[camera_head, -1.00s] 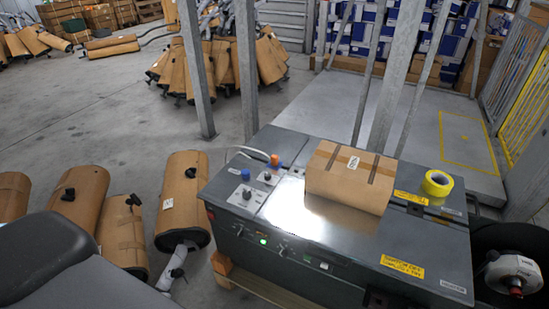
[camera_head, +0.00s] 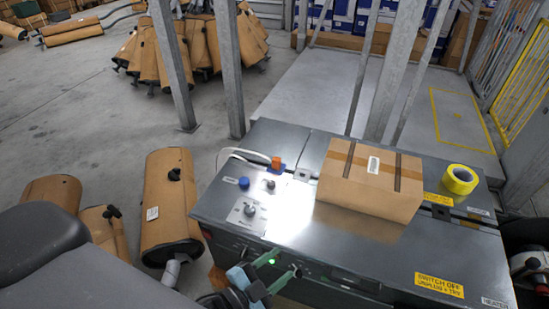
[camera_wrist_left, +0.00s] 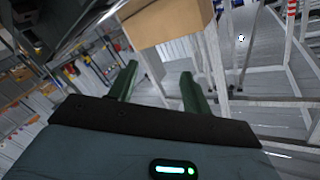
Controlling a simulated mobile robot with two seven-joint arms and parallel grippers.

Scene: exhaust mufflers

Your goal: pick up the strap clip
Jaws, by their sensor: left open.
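I cannot make out a strap clip for certain. A small orange and blue piece (camera_head: 277,163) sits near the back left of the grey machine top (camera_head: 220,205); I cannot tell whether it is the clip or a machine part. My left gripper (camera_head: 282,265) is open, its green fingers apart and empty at the machine's front edge, below the knobs. In the left wrist view the fingers (camera_wrist_left: 160,68) are also apart, with nothing between them. My right gripper is not in view.
A strapped cardboard box (camera_head: 370,180) stands on the machine top, with a yellow tape roll (camera_head: 460,179) to its right. A blue knob (camera_head: 244,183) and grey knobs are at the left. Metal posts (camera_head: 393,75) rise behind.

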